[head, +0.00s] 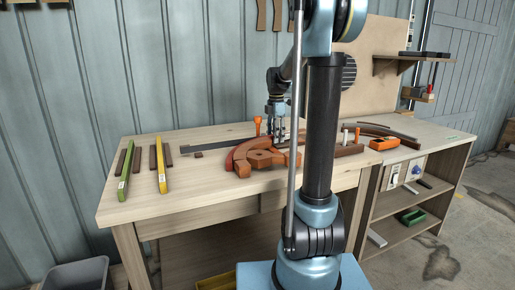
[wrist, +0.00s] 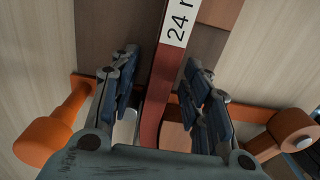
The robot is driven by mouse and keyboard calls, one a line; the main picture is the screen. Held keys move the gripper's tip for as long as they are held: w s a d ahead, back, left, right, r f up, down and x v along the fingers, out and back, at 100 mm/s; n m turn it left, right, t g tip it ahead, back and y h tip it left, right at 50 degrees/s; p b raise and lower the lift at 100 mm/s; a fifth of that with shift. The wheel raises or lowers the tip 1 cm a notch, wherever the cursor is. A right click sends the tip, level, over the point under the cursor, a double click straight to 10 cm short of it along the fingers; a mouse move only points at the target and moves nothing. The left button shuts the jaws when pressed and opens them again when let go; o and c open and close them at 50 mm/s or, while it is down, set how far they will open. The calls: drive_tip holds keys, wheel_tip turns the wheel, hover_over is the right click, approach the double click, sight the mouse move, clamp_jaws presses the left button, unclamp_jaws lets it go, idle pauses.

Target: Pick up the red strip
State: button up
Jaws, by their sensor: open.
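The red strip (wrist: 159,92) is dark red with a white label reading "24" and a cut-off letter. In the wrist view it runs from the top middle down between my fingers. My gripper (wrist: 162,100) is open, with a finger on each side of the strip and gaps showing. In the head view my gripper (head: 277,112) is over the workbench, just behind the wooden curved form (head: 260,158). A reddish curved edge (head: 229,162) shows along the form's left side; my arm hides part of that area.
Orange clamp parts lie close on both sides of my gripper: a handle (wrist: 50,130) and a round end (wrist: 291,124). A yellow strip (head: 161,165) and a green strip (head: 125,165) lie on the left of the workbench (head: 200,199). An orange plane (head: 384,143) is at right.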

drive_tip(key=shift+f, duration=0.2)
clamp_jaws()
